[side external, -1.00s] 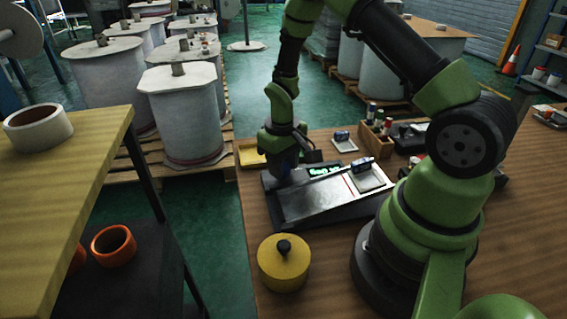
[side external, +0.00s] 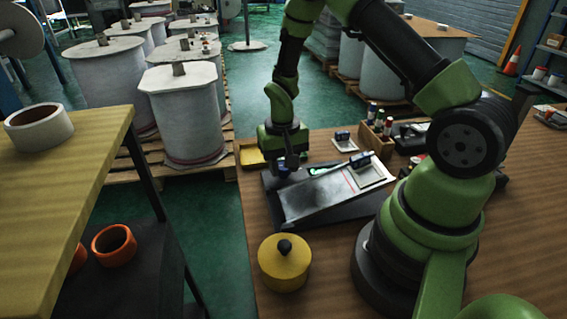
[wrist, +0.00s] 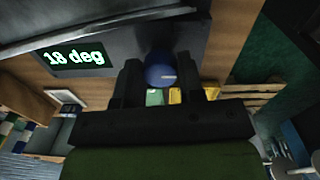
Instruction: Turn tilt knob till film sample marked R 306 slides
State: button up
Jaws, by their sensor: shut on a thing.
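The blue tilt knob (wrist: 160,70) sits between the two dark fingers of my gripper (wrist: 160,84) in the wrist view. My gripper (side external: 288,166) is shut on it at the left end of the tilt device. The green display (wrist: 72,58) reads 18 deg. The grey tilting plane (side external: 318,194) slopes, its right end raised. A pale film sample (side external: 371,178) with a dark blue block (side external: 361,160) on it lies near the raised end. I cannot read any R 306 mark.
A second blue block (side external: 342,135) stands on a pale pad behind the device. A wooden box (side external: 376,141) with small bottles is at the back. A yellow round weight (side external: 284,263) stands in front, and a yellow tray (side external: 250,156) is at the back left.

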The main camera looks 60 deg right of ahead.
aim_at(282, 166)
jog(key=o, duration=0.9)
notch_tip(282, 166, up, 10)
jog(key=shift+a, duration=0.1)
dwell(0.7)
